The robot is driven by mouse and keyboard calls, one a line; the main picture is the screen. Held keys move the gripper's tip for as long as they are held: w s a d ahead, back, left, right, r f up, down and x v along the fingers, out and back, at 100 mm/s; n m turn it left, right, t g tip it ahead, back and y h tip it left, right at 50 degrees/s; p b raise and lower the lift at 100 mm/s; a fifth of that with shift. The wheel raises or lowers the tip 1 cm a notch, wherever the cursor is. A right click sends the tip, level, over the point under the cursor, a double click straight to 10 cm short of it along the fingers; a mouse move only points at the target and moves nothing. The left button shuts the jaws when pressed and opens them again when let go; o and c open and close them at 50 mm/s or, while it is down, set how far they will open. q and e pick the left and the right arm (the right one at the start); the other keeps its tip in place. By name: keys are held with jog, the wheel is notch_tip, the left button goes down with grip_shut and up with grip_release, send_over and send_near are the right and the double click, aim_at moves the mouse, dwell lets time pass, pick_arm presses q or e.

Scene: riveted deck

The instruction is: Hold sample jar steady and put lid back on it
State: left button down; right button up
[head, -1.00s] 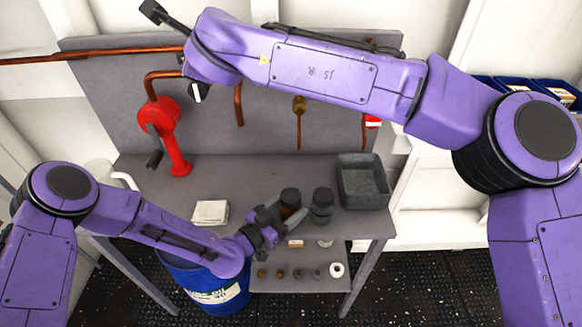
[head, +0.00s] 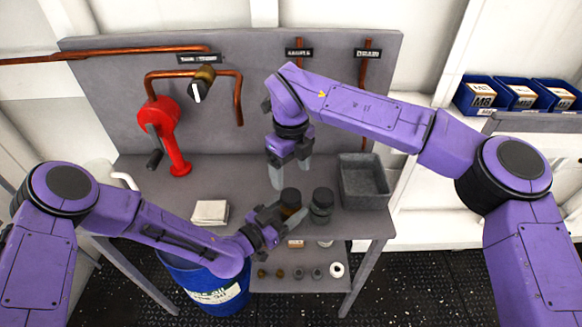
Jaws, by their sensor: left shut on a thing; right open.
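A grey open bin (head: 364,184) stands at the bench's right. A white block (head: 210,212) lies left of my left gripper. A red hand pump (head: 163,135) and copper pipes (head: 238,95) stand behind. A lower shelf (head: 300,285) holds several small parts.

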aim_at(291, 195)
jog(key=shift+f, duration=4)
jog(key=c, duration=1.1)
jog(key=shift+c, duration=0.3)
jog(key=o, duration=1.3)
jog(key=shift+c, duration=0.2)
